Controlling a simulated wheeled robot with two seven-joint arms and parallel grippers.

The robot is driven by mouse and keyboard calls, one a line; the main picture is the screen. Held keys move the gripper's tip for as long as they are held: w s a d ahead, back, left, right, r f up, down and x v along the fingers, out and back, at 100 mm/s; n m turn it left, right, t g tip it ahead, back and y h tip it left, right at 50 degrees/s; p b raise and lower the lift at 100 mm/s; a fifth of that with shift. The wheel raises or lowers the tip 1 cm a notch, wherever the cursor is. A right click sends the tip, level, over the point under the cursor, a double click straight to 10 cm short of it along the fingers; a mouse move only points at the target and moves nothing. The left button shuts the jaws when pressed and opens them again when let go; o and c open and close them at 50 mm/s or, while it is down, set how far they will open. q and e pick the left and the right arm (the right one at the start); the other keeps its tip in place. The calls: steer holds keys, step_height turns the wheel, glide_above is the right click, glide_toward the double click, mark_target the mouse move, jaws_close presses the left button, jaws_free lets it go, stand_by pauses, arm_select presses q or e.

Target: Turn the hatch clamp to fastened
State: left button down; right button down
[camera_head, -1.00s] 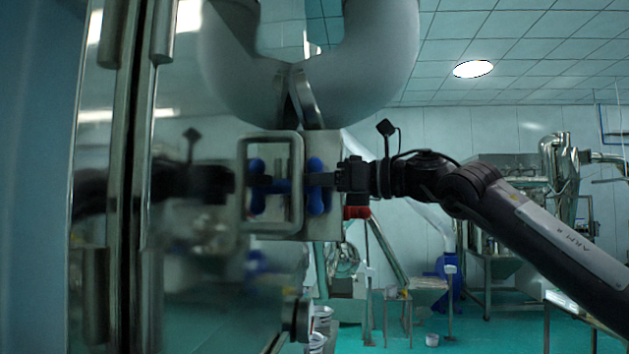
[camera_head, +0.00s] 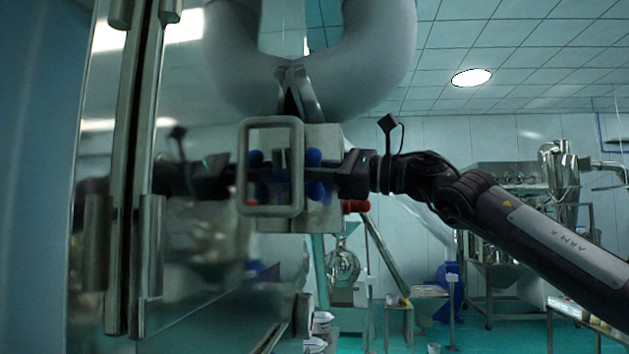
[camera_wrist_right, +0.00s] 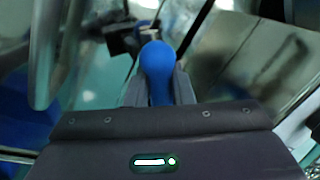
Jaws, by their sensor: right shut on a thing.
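The hatch clamp has a blue handle (camera_head: 315,158) and shows just right of the metal hatch handle in the head view. My right gripper (camera_head: 325,174) reaches in from the right and covers the middle of the blue handle; blue shows above and below it. In the right wrist view, the rounded blue handle end (camera_wrist_right: 158,63) sits between the two fingers of my right gripper (camera_wrist_right: 159,92), which is shut on it. The clamp's mount is mostly hidden, and its exact turn angle is hard to tell. My left gripper is not in view.
The rectangular metal hatch handle (camera_head: 271,211) stands close left of the clamp. The shiny panel (camera_head: 215,290) at left reflects the arm and blue parts. A large grey curved pipe (camera_head: 375,50) hangs above. Machines (camera_head: 500,230) stand far back at right.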

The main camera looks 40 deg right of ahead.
steer(key=n+b, duration=0.1)
steer(key=n, duration=0.1)
steer(key=n+y, duration=0.1)
steer(key=n, duration=0.1)
steer(key=n+b, duration=0.1)
steer(key=n, duration=0.1)
steer(key=shift+a+f+b, duration=0.15)
steer(key=shift+f+b, duration=0.15)
steer(key=n+y, duration=0.1)
steer(key=n, duration=0.2)
steer(key=shift+s+f+b, duration=0.1)
steer(key=shift+b, duration=0.3)
steer(key=shift+f+n+g+y, duration=0.1)
steer(key=shift+n+g+y, duration=0.35)
steer(key=shift+n, duration=1.65)
steer(key=shift+a+y, duration=0.1)
steer(key=shift+y, duration=0.15)
steer(key=c, duration=1.3)
jaws_free()
